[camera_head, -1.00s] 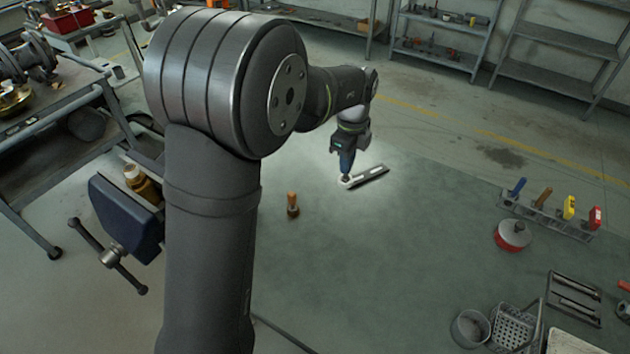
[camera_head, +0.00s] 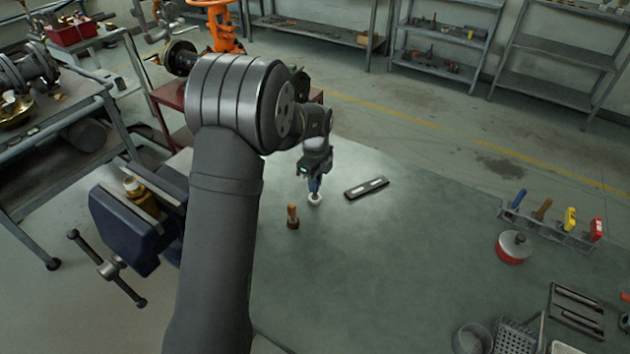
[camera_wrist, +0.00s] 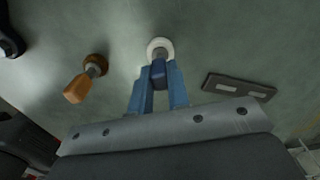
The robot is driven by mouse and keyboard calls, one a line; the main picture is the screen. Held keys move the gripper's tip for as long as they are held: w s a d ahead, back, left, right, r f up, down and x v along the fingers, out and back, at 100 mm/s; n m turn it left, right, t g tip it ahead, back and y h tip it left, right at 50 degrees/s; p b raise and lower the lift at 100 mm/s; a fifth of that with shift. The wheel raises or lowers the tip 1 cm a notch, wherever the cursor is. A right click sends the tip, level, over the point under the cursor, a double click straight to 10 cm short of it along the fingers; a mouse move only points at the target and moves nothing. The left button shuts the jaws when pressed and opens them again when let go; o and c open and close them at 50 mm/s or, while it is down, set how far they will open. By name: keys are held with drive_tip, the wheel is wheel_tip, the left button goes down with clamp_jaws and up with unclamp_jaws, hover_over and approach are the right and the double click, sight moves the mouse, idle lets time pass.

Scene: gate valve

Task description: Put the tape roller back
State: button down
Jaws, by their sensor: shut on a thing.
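The tape roller (camera_head: 315,200) shows as a small white wheel below my gripper (camera_head: 314,182), close to the bench top. In the wrist view the white wheel (camera_wrist: 160,46) and its dark blue handle (camera_wrist: 158,72) are in line with my gripper (camera_wrist: 158,84). Its blue fingers are shut on that handle. I cannot tell whether the wheel touches the bench.
A wooden-handled brush-like tool (camera_head: 293,216) stands close on the left. A vise (camera_head: 140,215) is farther left. A red round tin (camera_head: 514,248) and a rack of coloured-handled tools (camera_head: 548,222) stand at the right. The bench between is clear.

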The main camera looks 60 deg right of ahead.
drive_tip(key=shift+f, duration=0.15)
drive_tip(key=c, duration=1.4)
unclamp_jaws()
drive_tip(key=shift+o, duration=0.2)
wheel_tip(320, 180, up, 12)
drive_tip(key=shift+r, duration=0.2)
drive_tip(key=shift+s, duration=0.1)
drive_tip(key=shift+f, duration=4.25)
